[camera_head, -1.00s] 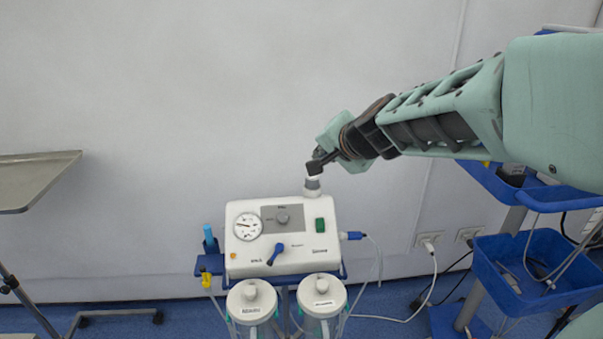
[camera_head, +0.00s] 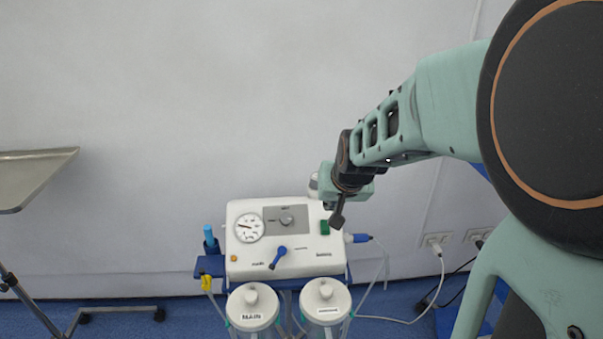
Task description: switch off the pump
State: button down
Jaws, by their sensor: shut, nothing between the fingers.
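My gripper (camera_head: 337,221) is shut and empty. In the picture its dark fingertips point down just to the right of the green switch, over the pump's right edge. I cannot tell whether they touch the pump. My gripper's body hides part of the pump's upper right corner.
Two white-lidded jars (camera_head: 251,306) stand below the pump. A blue plug with a tube (camera_head: 358,238) sticks out at its right side. A metal tray (camera_head: 35,177) is at the far left. Wall sockets (camera_head: 436,240) are at the right.

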jog(key=shift+s+d+f+n, duration=0.1)
jog(key=shift+d+f+n, duration=0.25)
jog(key=shift+f, duration=0.35)
jog(key=shift+f, duration=0.1)
jog(key=b, duration=0.2)
send_near(324, 224)
jog(key=x, duration=0.5)
jog(key=shift+f, duration=0.15)
jog(key=shift+w+f, duration=0.45)
jog(key=shift+w, duration=0.1)
